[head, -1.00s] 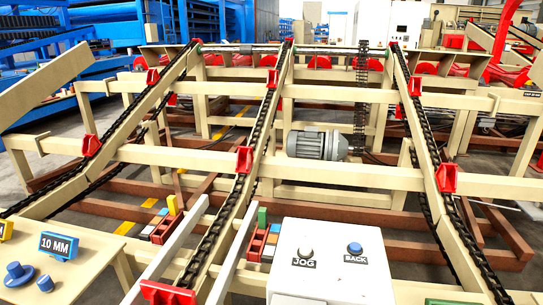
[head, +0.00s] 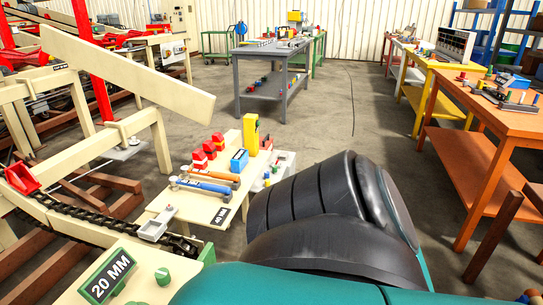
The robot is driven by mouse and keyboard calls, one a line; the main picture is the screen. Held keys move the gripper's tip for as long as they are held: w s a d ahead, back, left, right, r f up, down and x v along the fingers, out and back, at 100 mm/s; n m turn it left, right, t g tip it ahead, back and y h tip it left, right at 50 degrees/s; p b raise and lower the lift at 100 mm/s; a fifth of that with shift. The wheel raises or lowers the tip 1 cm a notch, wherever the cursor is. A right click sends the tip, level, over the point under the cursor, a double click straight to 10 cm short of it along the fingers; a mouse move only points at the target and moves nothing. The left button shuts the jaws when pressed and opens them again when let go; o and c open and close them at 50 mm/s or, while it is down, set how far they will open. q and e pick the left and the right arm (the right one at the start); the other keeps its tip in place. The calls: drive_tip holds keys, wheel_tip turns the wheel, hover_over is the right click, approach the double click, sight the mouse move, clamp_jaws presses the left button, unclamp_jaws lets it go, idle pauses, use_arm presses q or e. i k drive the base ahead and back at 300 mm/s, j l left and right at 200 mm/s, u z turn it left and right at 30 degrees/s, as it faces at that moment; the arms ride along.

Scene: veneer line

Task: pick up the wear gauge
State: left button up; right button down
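I cannot identify the wear gauge for certain. A small pale grey flat piece (head: 157,223) lies at the near-left corner of the small cream table (head: 180,206), beside the chain; it may be the gauge, but I cannot tell. One of my arms, teal and dark grey, fills the bottom middle of the head view and hides part of what lies behind it. Neither of my grippers shows.
The cream table also holds hammers (head: 205,184), red blocks (head: 209,147), a blue box (head: 239,161) and a yellow block (head: 251,134). A chain rail (head: 85,226) is at left. A grey workbench (head: 275,65) and an orange bench (head: 480,165) stand beyond open floor.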

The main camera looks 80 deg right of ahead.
sight(239, 161)
drive_tip(key=l+z, duration=0.1)
drive_tip(key=z, duration=2.2)
drive_tip(key=i+l+u, duration=0.1)
drive_tip(key=i+l, duration=0.95)
drive_tip(key=i, duration=0.25)
drive_tip(key=i+l, duration=1.15)
drive_tip(key=i+u, duration=0.2)
drive_tip(key=u, duration=1.25)
